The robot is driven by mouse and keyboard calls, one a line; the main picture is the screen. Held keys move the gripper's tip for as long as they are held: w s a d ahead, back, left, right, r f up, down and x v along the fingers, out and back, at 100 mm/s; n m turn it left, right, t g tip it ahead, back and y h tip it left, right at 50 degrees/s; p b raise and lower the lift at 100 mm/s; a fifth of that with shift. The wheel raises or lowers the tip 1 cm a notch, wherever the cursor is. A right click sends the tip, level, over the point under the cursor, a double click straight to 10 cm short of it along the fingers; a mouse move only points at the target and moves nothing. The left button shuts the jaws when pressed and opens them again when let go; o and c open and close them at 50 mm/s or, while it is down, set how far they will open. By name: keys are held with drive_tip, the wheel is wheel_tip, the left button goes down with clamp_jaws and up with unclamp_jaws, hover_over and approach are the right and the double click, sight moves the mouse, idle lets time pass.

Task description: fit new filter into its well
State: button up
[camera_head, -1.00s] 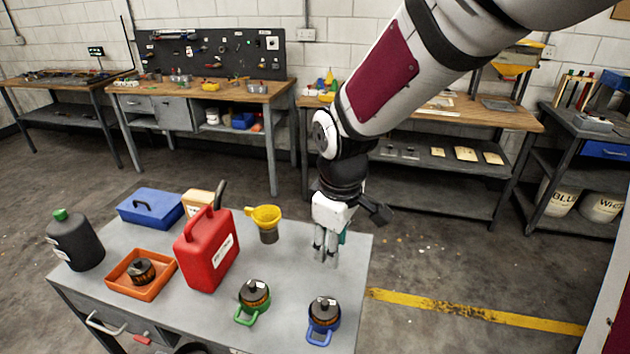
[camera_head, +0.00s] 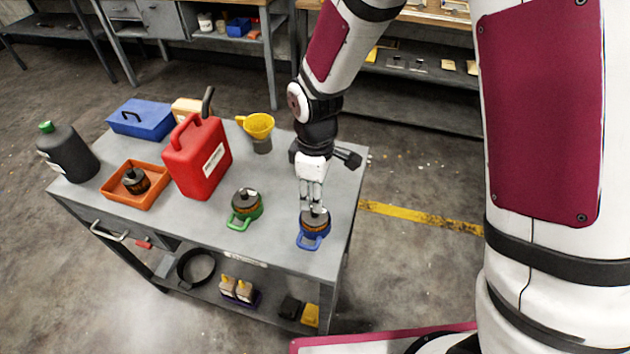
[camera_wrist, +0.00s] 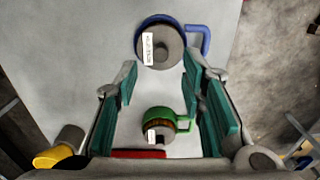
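A dark round filter with a white label sits in a blue-handled holder (camera_head: 313,241) near the table's right front corner. The filter's top (camera_wrist: 172,48) fills the holder in the wrist view. A similar filter stands in a green-handled holder (camera_head: 240,222) to its left, also in the wrist view (camera_wrist: 184,122). A third dark filter (camera_head: 136,181) lies in an orange tray (camera_head: 118,194). Which one is new, and which part is the well, I cannot tell. My gripper (camera_head: 311,205) points down over the blue-handled holder. Its teal fingers (camera_wrist: 160,72) are apart, with nothing gripped; contact is unclear.
A red jerrycan (camera_head: 197,165), a yellow funnel (camera_head: 258,124), a blue box (camera_head: 142,118) and a dark bottle (camera_head: 68,152) stand on the grey table (camera_head: 285,175). Bare tabletop lies between the holders and funnel.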

drive_tip(key=shift+f+b, duration=0.9)
drive_tip(key=shift+f, duration=1.9)
clamp_jaws()
